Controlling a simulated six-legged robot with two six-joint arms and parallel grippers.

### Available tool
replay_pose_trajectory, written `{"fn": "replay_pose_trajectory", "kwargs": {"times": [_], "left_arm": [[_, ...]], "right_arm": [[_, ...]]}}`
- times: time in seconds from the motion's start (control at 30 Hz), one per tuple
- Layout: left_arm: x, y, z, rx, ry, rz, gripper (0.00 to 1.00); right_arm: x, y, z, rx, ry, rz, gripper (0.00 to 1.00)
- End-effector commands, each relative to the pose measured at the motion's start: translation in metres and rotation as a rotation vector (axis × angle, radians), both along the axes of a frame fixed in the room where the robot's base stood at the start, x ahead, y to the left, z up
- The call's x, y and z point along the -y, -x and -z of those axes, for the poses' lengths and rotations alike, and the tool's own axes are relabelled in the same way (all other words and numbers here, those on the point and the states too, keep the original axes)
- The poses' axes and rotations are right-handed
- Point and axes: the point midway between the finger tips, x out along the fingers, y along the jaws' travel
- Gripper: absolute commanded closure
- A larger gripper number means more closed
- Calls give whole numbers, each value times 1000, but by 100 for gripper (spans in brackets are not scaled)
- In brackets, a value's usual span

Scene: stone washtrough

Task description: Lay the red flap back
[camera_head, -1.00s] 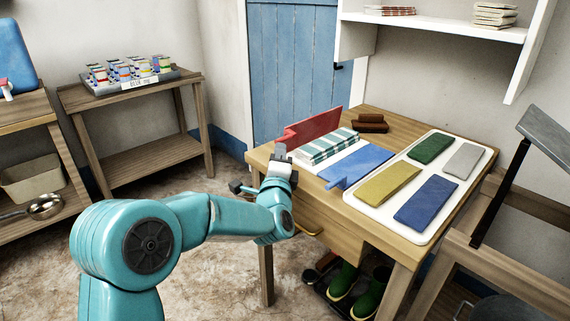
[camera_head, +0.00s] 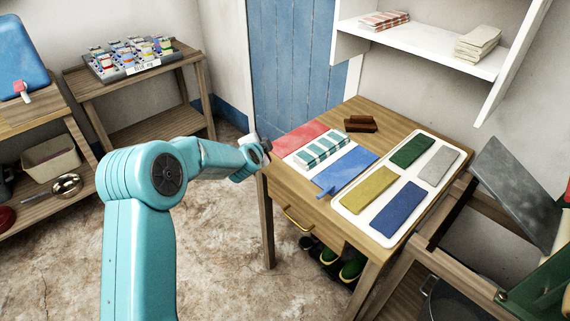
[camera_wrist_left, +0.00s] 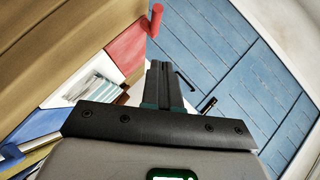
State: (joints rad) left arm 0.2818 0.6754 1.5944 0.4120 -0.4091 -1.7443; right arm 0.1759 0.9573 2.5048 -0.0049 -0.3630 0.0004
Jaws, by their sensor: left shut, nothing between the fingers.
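The red flap (camera_head: 299,138) lies flat on the wooden table, to the left of the folded green-and-white striped cloth (camera_head: 322,150). It also shows in the wrist view (camera_wrist_left: 128,48), with a red tab sticking out at one end. The blue flap (camera_head: 350,168) lies flat on the other side of the cloth. My left gripper (camera_head: 266,147) is at the table's left edge, beside the red flap. It is shut and empty, its fingers (camera_wrist_left: 160,72) together in the wrist view. My right gripper is not in view.
A white board (camera_head: 375,231) with yellow, blue, green and grey pads covers the table's right part. Brown blocks (camera_head: 360,124) sit at the back. A tilted grey panel (camera_head: 517,193) stands at the right. A white shelf (camera_head: 425,45) hangs above. Boots (camera_head: 352,267) are under the table.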

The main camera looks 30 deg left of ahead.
Motion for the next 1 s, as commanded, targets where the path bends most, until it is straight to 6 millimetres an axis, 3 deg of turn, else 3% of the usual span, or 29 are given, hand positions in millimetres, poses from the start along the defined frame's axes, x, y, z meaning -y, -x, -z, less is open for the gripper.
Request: {"fn": "replay_pose_trajectory", "kwargs": {"times": [0.03,0.2,0.4,0.7,1.0], "left_arm": [[-6,-1,-7,-15,42,-4,100],[-21,-8,3,-74,212,-2,100],[-34,-12,19,-158,437,-3,100],[-48,-17,30,-159,437,-1,100],[-52,-18,33,-159,436,-1,100]], "right_arm": [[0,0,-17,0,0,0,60],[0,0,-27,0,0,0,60],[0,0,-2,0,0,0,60],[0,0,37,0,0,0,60],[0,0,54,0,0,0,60]]}}
